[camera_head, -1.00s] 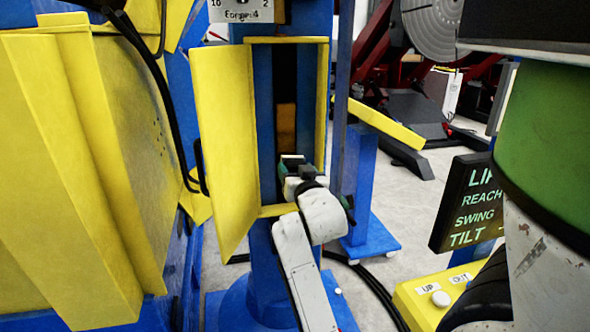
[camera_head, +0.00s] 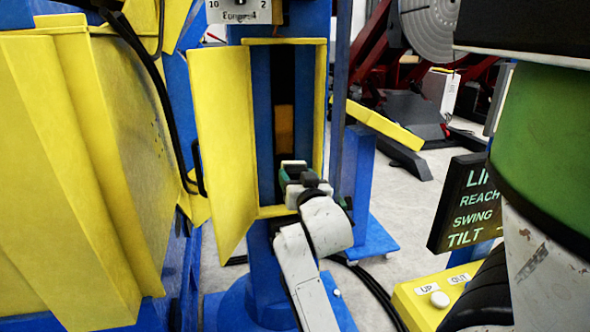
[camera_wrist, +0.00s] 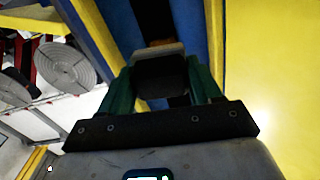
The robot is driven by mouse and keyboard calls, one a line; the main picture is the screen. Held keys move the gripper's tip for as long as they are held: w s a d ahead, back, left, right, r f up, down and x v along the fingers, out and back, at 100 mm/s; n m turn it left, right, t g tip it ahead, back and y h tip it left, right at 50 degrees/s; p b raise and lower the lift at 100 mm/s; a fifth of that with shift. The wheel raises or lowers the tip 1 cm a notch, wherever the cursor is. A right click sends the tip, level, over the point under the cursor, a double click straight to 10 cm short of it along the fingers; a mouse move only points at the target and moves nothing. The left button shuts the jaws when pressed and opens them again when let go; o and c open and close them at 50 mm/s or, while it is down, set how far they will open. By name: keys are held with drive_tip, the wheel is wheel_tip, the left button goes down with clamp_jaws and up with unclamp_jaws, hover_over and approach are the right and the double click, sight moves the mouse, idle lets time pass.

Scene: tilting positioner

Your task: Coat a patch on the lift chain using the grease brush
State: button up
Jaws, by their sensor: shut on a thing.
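The lift chain (camera_head: 285,75) is a dark vertical strip inside the opened blue column, with an orange-brown patch (camera_head: 285,126) partway down. The dark strip also shows in the wrist view (camera_wrist: 153,17). My gripper (camera_head: 294,172) is low in front of the column opening, below the patch. Its green fingers are shut on a dark block with a pale edge, which I take as the grease brush (camera_wrist: 160,76). The block is in front of the strip in the wrist view. Its bristles are hidden, and I cannot tell whether it touches the chain.
A yellow door (camera_head: 222,140) stands open left of the slot, and a yellow sill (camera_head: 276,211) lies below. A large yellow body (camera_head: 60,170) fills the far left. A yellow button box (camera_head: 435,300) and a dark sign (camera_head: 468,204) stand at right.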

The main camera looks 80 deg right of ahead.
idle(0.4)
drive_tip(key=shift+x, duration=3.4)
drive_tip(key=shift+x, duration=1.15)
drive_tip(key=shift+p, duration=0.3)
drive_tip(key=shift+a+r+p, duration=0.1)
drive_tip(key=shift+r+p, duration=1.5)
drive_tip(key=shift+r, duration=0.3)
drive_tip(key=shift+r+p, duration=1.65)
drive_tip(key=shift+r, duration=0.2)
drive_tip(key=shift+f+b, duration=2.95)
drive_tip(key=shift+f, duration=0.95)
drive_tip(key=shift+s+a+r, duration=0.1)
